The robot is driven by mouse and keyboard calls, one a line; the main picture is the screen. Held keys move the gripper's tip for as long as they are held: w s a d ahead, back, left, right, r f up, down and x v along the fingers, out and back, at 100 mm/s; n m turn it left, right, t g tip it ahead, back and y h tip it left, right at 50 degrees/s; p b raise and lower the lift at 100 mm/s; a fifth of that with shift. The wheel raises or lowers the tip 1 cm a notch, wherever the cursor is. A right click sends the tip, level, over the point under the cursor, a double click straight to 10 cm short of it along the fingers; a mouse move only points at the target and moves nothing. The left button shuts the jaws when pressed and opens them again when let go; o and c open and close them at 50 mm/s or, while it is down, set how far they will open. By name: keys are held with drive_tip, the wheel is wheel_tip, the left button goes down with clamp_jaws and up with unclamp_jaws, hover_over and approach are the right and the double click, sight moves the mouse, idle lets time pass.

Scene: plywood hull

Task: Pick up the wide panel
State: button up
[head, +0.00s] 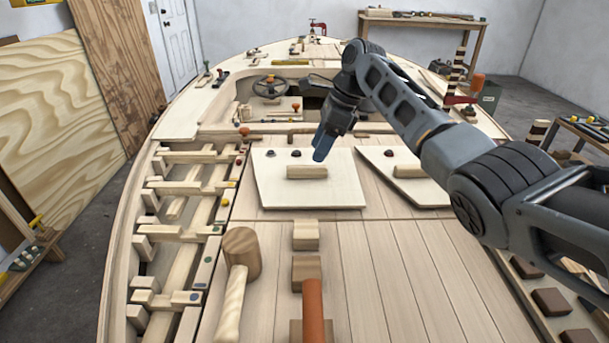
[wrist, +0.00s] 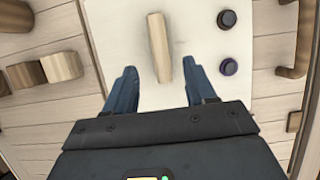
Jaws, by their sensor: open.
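A wide pale panel (head: 280,190) lies flat on the deck in the middle of the head view, with a wooden block handle (head: 306,172) on it and two dark knobs near its far edge. My gripper (head: 322,152) is open and empty, pointing down above the panel, just beyond and right of the handle. In the wrist view, the panel (wrist: 110,30) fills the middle. My gripper body hides the panel's near part in that view.
A second pale panel (head: 377,160) with its own handle (head: 408,171) lies to the right, partly hidden by my arm. Open hull framing (head: 185,235) runs along the left.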

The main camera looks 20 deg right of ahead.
sight(308, 166)
drive_tip(key=x, duration=0.5)
drive_tip(key=shift+w+a+f, duration=0.15)
drive_tip(key=shift+a+f, duration=0.05)
drive_tip(key=shift+f, duration=0.1)
drive_tip(key=shift+c, duration=0.4)
clamp_jaws()
drive_tip(key=shift+r, duration=0.1)
